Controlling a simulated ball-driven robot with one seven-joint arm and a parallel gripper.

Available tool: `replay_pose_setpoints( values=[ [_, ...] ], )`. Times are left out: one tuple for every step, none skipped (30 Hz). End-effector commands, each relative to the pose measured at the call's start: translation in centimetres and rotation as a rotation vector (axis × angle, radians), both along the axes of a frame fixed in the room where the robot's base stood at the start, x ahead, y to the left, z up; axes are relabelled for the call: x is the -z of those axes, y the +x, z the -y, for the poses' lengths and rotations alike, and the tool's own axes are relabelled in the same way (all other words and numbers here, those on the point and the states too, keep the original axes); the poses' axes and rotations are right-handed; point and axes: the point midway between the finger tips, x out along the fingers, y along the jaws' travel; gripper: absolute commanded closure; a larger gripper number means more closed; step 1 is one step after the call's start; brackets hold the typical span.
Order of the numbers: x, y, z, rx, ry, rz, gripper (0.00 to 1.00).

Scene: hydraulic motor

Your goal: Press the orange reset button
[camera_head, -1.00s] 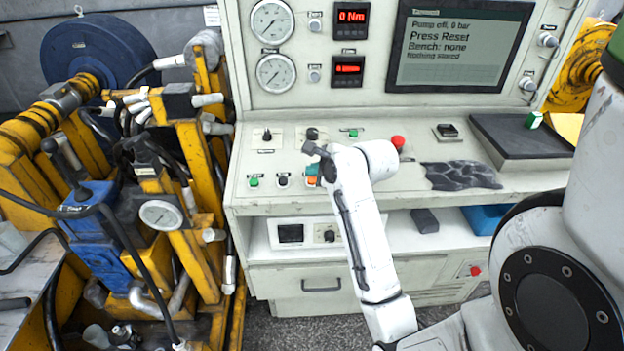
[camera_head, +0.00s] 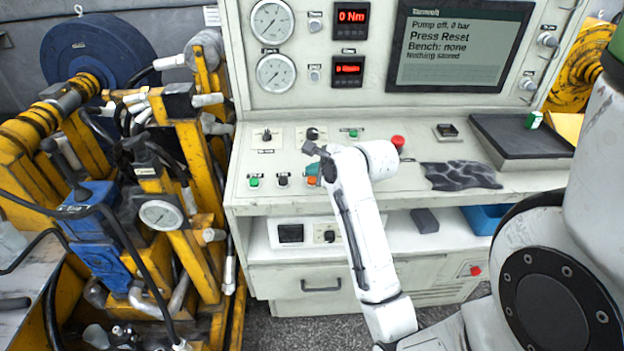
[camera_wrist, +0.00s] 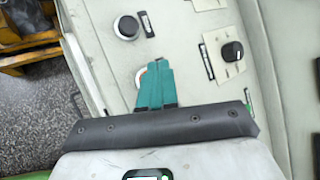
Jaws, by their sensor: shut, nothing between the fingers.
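The orange reset button (camera_head: 312,181) is on the left part of the bench's sloped panel, at the right end of a short row of controls. My gripper (camera_head: 313,170), with teal fingers, is right at the button, over its upper side. In the wrist view the shut, empty fingers (camera_wrist: 157,66) point at the panel, and the orange cap is hidden behind them. A pale ring (camera_wrist: 140,77) shows just left of the fingertips. I cannot tell whether the fingers touch the button. The bench screen (camera_head: 460,45) reads "Press Reset".
A green button (camera_head: 254,182) and a black knob (camera_head: 283,181) sit left of the orange button. A rotary switch (camera_head: 312,133) is above. A red mushroom button (camera_head: 398,142) and a dark cloth (camera_head: 460,175) lie to the right. Yellow machinery (camera_head: 190,150) stands close on the left.

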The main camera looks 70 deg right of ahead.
Motion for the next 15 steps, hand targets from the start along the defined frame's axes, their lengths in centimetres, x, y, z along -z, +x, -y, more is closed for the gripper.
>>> replay_pose_setpoints(
  values=[
    [0.00,0.00,0.00,0.000,0.000,0.000,1.00],
    [0.00,0.00,0.00,0.000,0.000,0.000,1.00],
    [0.00,0.00,0.00,0.000,0.000,0.000,1.00],
    [0.01,0.01,0.00,0.000,0.000,0.000,1.00],
    [0.05,0.00,0.00,0.000,0.000,0.000,1.00],
    [0.11,0.00,0.00,0.000,0.001,0.000,1.00],
    [0.18,0.01,0.02,0.000,0.001,0.000,1.00],
    [0.25,0.01,0.03,0.000,0.002,-0.001,1.00],
    [0.38,0.01,0.03,0.000,0.002,-0.001,1.00],
    [0.46,0.03,0.05,0.000,0.002,-0.001,1.00],
    [0.54,0.04,0.06,0.000,0.001,0.000,1.00],
    [0.64,0.05,0.09,0.000,0.001,0.000,1.00],
    [0.70,0.05,0.10,0.001,0.001,0.000,1.00],
    [0.76,0.06,0.11,0.000,0.000,0.000,1.00],
    [0.79,0.05,0.12,0.000,0.000,0.000,1.00]
  ],
)
